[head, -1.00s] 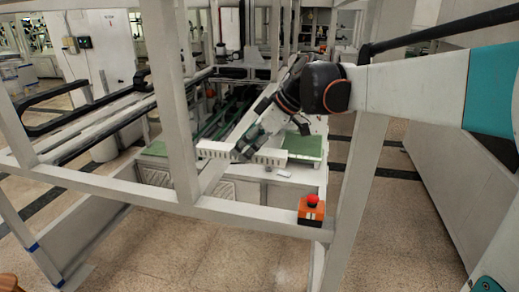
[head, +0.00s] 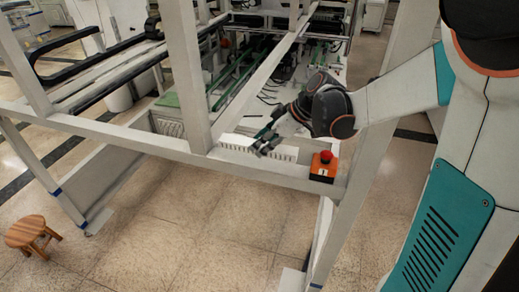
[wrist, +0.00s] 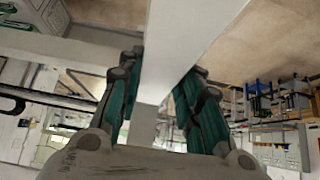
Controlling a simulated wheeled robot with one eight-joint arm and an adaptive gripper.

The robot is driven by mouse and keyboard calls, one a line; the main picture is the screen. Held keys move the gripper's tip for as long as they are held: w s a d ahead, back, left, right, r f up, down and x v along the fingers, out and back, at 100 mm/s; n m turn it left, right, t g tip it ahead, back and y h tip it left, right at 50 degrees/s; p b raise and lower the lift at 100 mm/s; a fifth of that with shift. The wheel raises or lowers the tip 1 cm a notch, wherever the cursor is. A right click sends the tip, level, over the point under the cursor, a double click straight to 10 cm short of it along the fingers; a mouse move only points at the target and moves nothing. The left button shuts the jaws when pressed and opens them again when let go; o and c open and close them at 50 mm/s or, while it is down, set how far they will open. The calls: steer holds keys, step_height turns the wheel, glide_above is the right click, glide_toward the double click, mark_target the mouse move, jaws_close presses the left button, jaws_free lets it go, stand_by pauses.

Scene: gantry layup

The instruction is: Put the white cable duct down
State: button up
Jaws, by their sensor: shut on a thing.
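The white cable duct (head: 287,155) is a long pale strip with slotted sides. In the head view it lies just behind and above the front rail of the gantry frame. I cannot tell whether it touches anything below. My gripper (head: 263,146) is shut on it near the middle, and the fingers hide that part. In the wrist view the green and grey fingers of my gripper (wrist: 160,70) stand on either side of a broad white face, which appears to be the duct (wrist: 185,38).
The white front rail (head: 110,139) and a post (head: 185,70) of the frame stand close by. A red emergency button on an orange box (head: 323,165) sits right of the duct. A wooden stool (head: 27,233) is at lower left. Open floor lies in front.

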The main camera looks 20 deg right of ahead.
mark_target(278, 148)
steer(key=shift+f, duration=2.05)
steer(key=shift+f, duration=0.15)
steer(key=o, duration=1.2)
steer(key=shift+v, duration=3.9)
